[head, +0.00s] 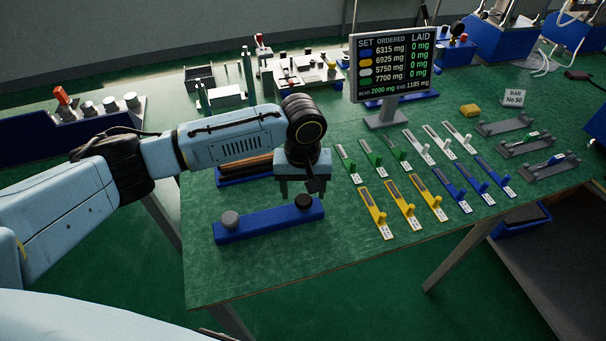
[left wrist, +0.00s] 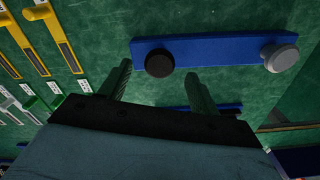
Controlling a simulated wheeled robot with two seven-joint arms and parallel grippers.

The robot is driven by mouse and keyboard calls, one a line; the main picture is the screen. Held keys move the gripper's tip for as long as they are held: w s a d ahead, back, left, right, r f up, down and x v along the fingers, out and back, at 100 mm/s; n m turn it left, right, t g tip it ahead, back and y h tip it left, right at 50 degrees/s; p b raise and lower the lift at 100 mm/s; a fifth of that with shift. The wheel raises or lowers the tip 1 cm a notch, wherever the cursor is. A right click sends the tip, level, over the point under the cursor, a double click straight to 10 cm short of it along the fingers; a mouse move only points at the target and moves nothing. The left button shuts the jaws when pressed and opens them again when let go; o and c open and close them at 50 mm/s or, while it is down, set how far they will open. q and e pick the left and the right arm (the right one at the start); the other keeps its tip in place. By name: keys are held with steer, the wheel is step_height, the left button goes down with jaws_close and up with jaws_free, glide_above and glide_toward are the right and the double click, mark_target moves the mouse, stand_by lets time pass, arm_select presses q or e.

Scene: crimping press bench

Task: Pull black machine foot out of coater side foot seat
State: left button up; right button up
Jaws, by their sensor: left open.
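The black machine foot (head: 304,201) stands upright at the right end of a blue bar (head: 265,224), which appears to be the seat bar. In the left wrist view the black foot (left wrist: 159,64) shows as a dark round cap on the blue bar (left wrist: 215,48). A grey foot (head: 230,219) stands at the bar's other end, and also shows in the left wrist view (left wrist: 281,57). My left gripper (head: 303,188) points down, open and empty, just behind the black foot. In the left wrist view its fingers (left wrist: 160,83) are apart, short of the foot. My right gripper is not in view.
Rows of coloured bars with tags (head: 400,203) lie right of the gripper. A display on a stand (head: 392,66) is behind them. A blue tray with brown bars (head: 245,170) sits behind my left gripper. The green bench top in front of the blue bar is clear.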

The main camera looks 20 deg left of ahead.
mark_target(304, 199)
arm_select(q)
steer(key=shift+f+b, duration=0.3)
steer(key=shift+f, duration=1.65)
steer(key=shift+c, duration=0.2)
steer(key=c, duration=1)
